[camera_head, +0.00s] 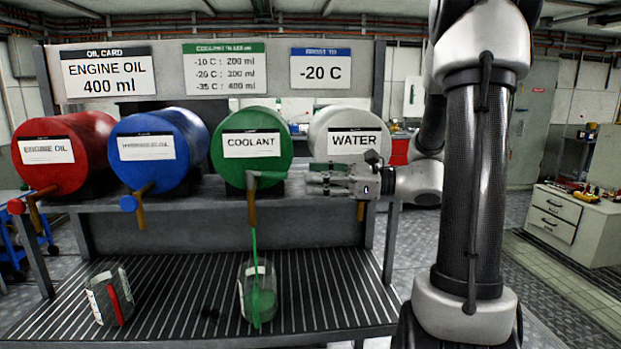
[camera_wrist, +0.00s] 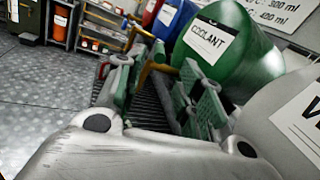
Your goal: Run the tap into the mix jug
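A clear jug (camera_head: 246,282) stands on the slatted tray under the green coolant drum (camera_head: 251,148). A green stream (camera_head: 255,262) runs from the coolant tap (camera_head: 251,205) into it, and green liquid fills roughly its lower half. A second clear jug (camera_head: 97,300) with a red part stands at the left; I cannot tell its contents. My gripper (camera_head: 308,180) points left, just right of the coolant tap, before the water drum (camera_head: 345,132). In the wrist view my gripper (camera_wrist: 155,85) has its fingers apart, with a brown tap lever (camera_wrist: 148,70) showing between them; contact is unclear.
A red engine oil drum (camera_head: 60,150) and a blue hydraulic oil drum (camera_head: 158,145) stand to the left. Cards above read engine oil 400 ml, a coolant table with 300 ml at -20 C, and -20 C (camera_head: 321,72). A white cabinet (camera_head: 570,220) stands right.

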